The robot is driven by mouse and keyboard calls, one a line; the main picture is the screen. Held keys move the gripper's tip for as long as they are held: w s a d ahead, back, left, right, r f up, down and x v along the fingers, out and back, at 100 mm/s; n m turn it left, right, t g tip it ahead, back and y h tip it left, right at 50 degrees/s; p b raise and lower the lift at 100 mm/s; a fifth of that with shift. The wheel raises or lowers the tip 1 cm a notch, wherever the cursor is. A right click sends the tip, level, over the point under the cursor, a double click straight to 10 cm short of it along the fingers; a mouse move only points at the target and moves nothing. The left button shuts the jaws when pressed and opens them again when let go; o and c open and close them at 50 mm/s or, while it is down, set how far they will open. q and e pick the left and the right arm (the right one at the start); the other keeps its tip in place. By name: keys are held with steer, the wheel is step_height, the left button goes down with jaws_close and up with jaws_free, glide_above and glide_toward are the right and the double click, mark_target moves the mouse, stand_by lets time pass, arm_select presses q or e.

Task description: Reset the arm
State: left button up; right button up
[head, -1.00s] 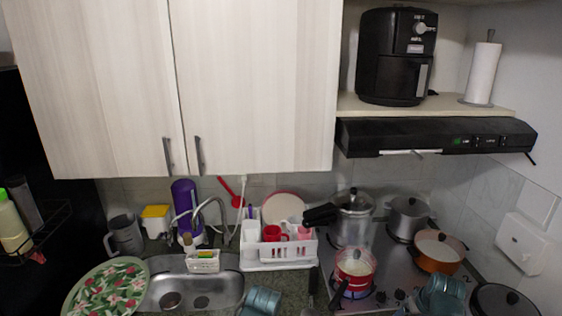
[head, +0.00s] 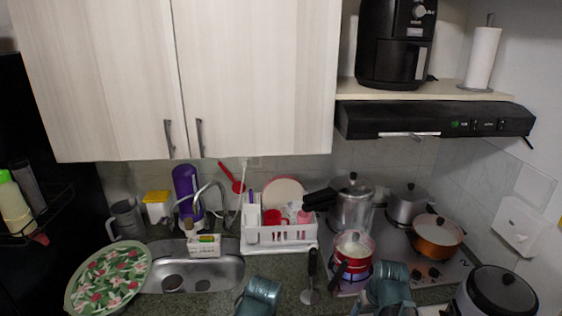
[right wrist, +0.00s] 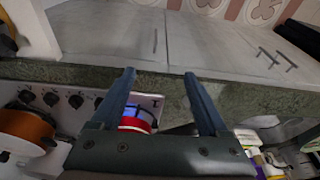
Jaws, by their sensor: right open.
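My right gripper (right wrist: 158,72) is open in the right wrist view, its two blue-grey fingers apart with nothing held between them. Beyond and below them shows a small red and blue pot (right wrist: 136,118); I see no contact. In the head view my right arm (head: 391,290) rises from the bottom edge, in front of the stove and right of the red pot (head: 354,252). My left arm (head: 259,297) shows as a teal part at the bottom middle, over the counter; its fingers cannot be made out.
A steel sink (head: 190,275), a white dish rack (head: 285,237) and a stove with several pots, including an orange pot (head: 437,238), line the counter. A ladle (head: 311,292) lies between my arms. A green floral plate (head: 108,275) is at left, a black-lidded cooker (head: 497,292) at right.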

steer(key=s+a+f+n+g+h+b, duration=0.1)
steer(key=s+a+f, duration=0.1)
steer(key=s+a, duration=0.3)
steer(key=s+a+f+n+g+b, duration=0.1)
steer(key=s+a, duration=0.3)
steer(key=a, duration=0.8)
steer(key=shift+s+a+f+g+h+b, duration=0.4)
steer(key=shift+f+g+b, duration=0.15)
steer(key=shift+b, duration=0.1)
